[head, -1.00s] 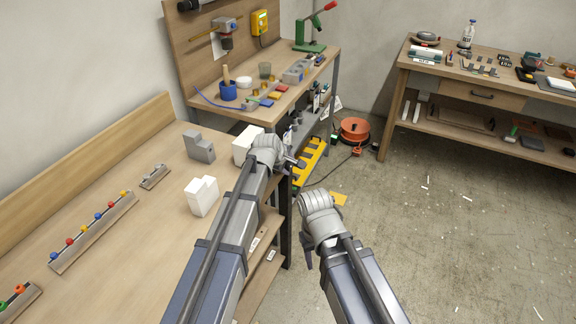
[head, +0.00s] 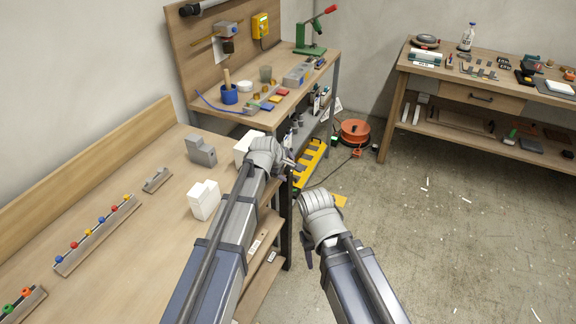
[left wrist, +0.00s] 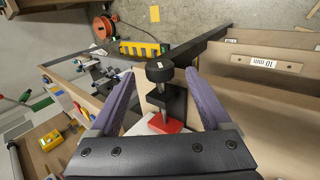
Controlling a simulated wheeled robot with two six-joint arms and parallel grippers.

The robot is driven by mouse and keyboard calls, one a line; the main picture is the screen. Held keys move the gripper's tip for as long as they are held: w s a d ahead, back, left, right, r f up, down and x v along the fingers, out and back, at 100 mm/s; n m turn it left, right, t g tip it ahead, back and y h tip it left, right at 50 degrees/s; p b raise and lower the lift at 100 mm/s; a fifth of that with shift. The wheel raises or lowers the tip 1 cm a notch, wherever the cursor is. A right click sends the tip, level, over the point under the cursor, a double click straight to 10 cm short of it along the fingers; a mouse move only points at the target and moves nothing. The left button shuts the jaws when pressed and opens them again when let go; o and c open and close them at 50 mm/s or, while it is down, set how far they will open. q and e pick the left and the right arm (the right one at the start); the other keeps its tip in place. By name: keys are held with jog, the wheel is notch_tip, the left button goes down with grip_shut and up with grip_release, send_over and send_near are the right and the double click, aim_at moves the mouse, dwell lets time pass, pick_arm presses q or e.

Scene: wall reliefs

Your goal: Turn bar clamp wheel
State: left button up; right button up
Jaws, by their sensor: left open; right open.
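The bar clamp's round black wheel (left wrist: 160,70) shows in the left wrist view, on top of a screw over a black clamp frame (left wrist: 172,97). A red piece (left wrist: 167,124) lies at the clamp's foot. My left gripper (head: 288,161) is open. In the left wrist view its two purple fingers stand on either side of the wheel, with visible gaps. I cannot tell whether the fingertips are level with the wheel. In the head view the clamp is hidden behind my left wrist. My right gripper (head: 307,252) hangs low over the floor, away from the clamp, mostly hidden by its wrist.
A white block (head: 204,200) and a grey stepped block (head: 201,150) stand on the near bench (head: 130,250). A yellow rack (head: 309,163) and an orange cable reel (head: 355,132) lie beyond my left gripper. The floor (head: 450,235) to the right is mostly open.

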pick_arm(q)
jog(key=p+v, duration=0.3)
jog(key=v, duration=0.2)
